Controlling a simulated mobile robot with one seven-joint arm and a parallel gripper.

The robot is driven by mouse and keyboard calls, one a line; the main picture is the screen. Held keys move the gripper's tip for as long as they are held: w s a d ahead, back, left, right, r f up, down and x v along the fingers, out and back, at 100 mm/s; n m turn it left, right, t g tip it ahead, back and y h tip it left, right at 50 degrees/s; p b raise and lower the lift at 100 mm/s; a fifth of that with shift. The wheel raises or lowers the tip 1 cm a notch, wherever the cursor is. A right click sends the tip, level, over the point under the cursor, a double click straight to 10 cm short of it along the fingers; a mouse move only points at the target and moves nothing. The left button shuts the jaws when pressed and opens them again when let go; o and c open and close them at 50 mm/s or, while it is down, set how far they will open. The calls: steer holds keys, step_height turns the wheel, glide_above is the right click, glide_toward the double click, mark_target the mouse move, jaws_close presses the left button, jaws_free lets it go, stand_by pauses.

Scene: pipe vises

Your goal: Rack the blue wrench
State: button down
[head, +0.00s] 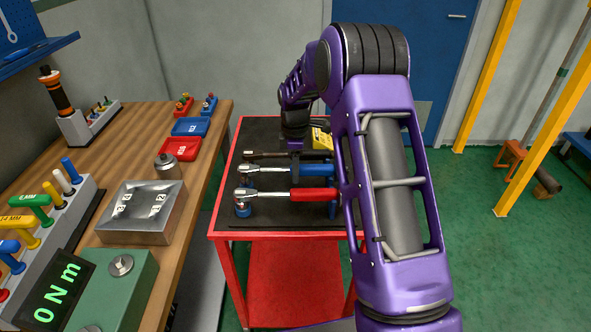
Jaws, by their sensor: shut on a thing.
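The blue wrench (313,170) has a silver ratchet head at its left end and a blue handle to the right. It lies crosswise over the dark top of the red cart (228,186), between a red-handled wrench (313,194) and a dark-handled wrench (265,155). My gripper (294,166) reaches down from above and is shut on the blue wrench around its shaft. The fingertips are small and dark here. Whether the wrench rests on something or hangs just above the cart is hard to tell. My arm hides the right ends of the handles.
A yellow item (320,138) sits at the cart's back, partly behind my arm. The wooden bench (128,120) at left carries a metal box (143,212), a green torque tester (115,285), red and blue trays (191,127) and coloured-handled tools. Yellow posts (487,75) stand at right.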

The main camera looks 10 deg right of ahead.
steer(key=shift+f, duration=0.7)
stand_by(1.2)
steer(key=shift+c, duration=2.3)
jaws_free()
step_height(320, 180, up, 17)
steer(key=p, duration=0.1)
steer(key=shift+r, duration=0.2)
